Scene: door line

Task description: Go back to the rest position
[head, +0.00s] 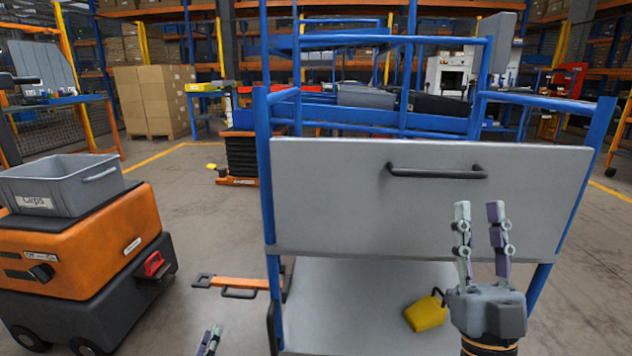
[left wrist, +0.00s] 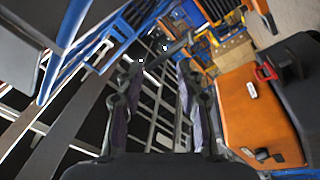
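My right gripper (head: 478,208) is upright in front of the grey panel (head: 330,200) of a blue-framed cart, below and to the right of the panel's dark handle (head: 436,174). Its two fingers stand apart with nothing between them, and it is clear of the handle. My left gripper (head: 211,336) shows only its fingertips at the bottom edge of the head view, left of the cart. In the left wrist view its fingers (left wrist: 160,66) are spread and empty. The rest of the left arm is hidden.
An orange and black mobile unit (head: 90,245) with a grey bin (head: 60,190) stands on the left. A yellow block (head: 425,314) lies on the cart's lower shelf (head: 345,305). An orange-handled item (head: 238,283) is beside the cart. Open floor (head: 205,235) lies between unit and cart.

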